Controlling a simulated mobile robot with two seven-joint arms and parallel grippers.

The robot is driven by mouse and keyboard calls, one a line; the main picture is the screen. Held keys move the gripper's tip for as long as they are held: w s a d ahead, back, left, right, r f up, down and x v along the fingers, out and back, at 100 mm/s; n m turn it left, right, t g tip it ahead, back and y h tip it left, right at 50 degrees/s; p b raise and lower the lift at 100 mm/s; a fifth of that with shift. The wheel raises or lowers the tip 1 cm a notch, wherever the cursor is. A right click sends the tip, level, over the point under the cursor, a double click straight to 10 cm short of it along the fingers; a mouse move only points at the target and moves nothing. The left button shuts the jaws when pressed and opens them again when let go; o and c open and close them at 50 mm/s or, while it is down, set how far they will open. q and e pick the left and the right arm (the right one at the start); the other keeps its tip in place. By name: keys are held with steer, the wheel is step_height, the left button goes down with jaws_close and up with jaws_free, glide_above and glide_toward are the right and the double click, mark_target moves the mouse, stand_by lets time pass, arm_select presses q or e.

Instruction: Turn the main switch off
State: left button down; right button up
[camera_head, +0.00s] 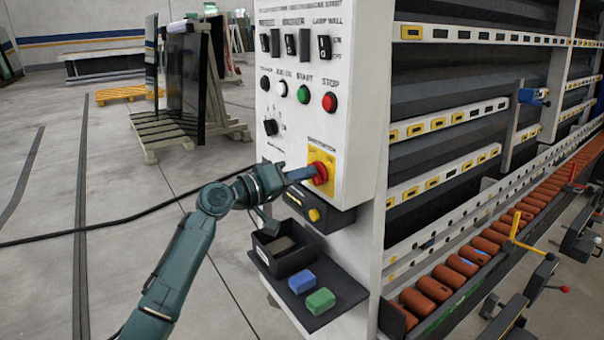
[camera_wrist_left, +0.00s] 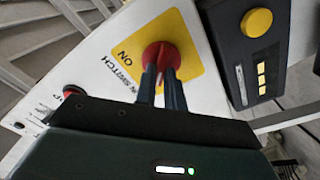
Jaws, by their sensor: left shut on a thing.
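The main switch (camera_head: 321,173) is a red rotary knob on a yellow square plate, low on the front of the white control panel. In the left wrist view the red knob (camera_wrist_left: 161,57) sits on the yellow plate (camera_wrist_left: 185,32), with the words "ON" and "SWITCH" printed near it. My left gripper (camera_head: 308,174) reaches the knob from the left. In the left wrist view its two dark fingers (camera_wrist_left: 161,80) are shut on the red knob and hide part of it. My right gripper is not in view.
The white panel (camera_head: 345,100) also carries black rocker switches, a green button (camera_head: 303,94) and a red stop button (camera_head: 330,102). Below are a dark box with a yellow button (camera_head: 314,214), a black bin (camera_head: 284,268) and a shelf with blue and green blocks. Orange rollers (camera_head: 433,289) lie right.

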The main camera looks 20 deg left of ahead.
arm_select(q)
steer(key=c, duration=1.5)
jaws_free()
